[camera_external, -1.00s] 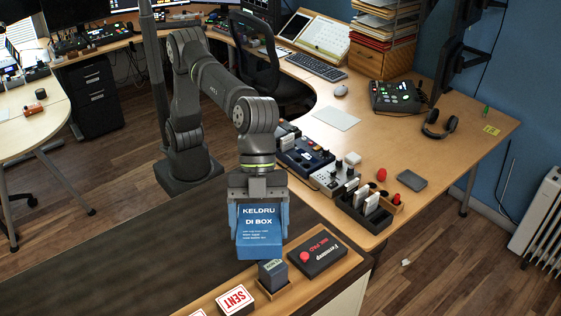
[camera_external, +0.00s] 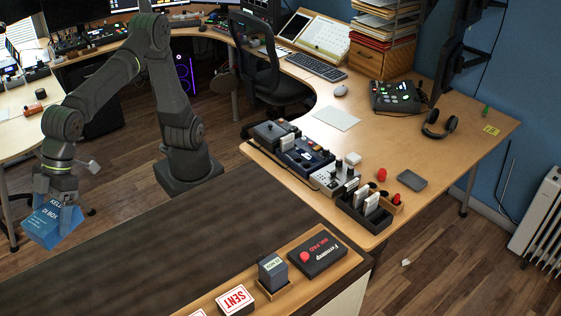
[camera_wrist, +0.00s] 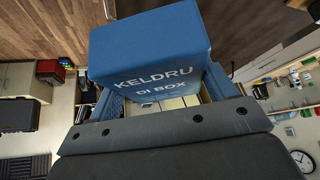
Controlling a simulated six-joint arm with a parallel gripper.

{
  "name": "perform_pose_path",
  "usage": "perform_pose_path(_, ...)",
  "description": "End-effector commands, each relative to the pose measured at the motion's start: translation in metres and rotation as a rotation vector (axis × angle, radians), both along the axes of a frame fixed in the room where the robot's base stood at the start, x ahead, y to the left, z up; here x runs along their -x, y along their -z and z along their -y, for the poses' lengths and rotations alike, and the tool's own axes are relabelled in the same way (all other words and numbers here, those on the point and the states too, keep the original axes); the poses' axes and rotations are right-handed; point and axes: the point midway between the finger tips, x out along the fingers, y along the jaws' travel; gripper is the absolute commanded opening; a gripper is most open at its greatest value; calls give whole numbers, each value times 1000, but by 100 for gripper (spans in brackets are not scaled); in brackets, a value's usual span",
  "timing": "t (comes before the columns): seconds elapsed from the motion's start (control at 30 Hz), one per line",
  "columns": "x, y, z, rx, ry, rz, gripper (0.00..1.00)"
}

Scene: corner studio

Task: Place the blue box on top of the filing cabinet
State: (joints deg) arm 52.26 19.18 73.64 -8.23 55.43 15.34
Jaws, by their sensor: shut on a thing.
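The blue box (camera_external: 45,228), lettered KELDRU DI BOX, is held tilted in my gripper (camera_external: 57,207) at the far left of the external view. The wrist view shows the box (camera_wrist: 150,45) clamped between the two fingers of my gripper (camera_wrist: 163,85). The box is in the air, apart from any surface, with wood floor around it. A black drawer unit (camera_external: 104,122) stands on the floor under the back-left desk, largely hidden behind my arm. I cannot tell if it is the filing cabinet.
A pale round-edged desk (camera_external: 20,125) stands behind my gripper at the left. The dark bench (camera_external: 180,235) fills the front. A wooden tray (camera_external: 300,275) holds stamps and an ink pad. A black chair (camera_external: 262,75) is behind my arm's base.

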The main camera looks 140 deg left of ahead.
Motion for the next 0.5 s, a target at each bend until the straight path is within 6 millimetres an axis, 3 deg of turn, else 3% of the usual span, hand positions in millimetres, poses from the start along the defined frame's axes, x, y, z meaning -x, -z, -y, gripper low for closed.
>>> perform_pose_path(0.1,25,0,11,1,31,2,41)
perform_pose_path(0.23,33,3,15,1,42,0,41)
perform_pose_path(0.37,17,14,12,0,40,-1,41)
perform_pose_path(0.5,-14,33,5,0,38,-2,41)
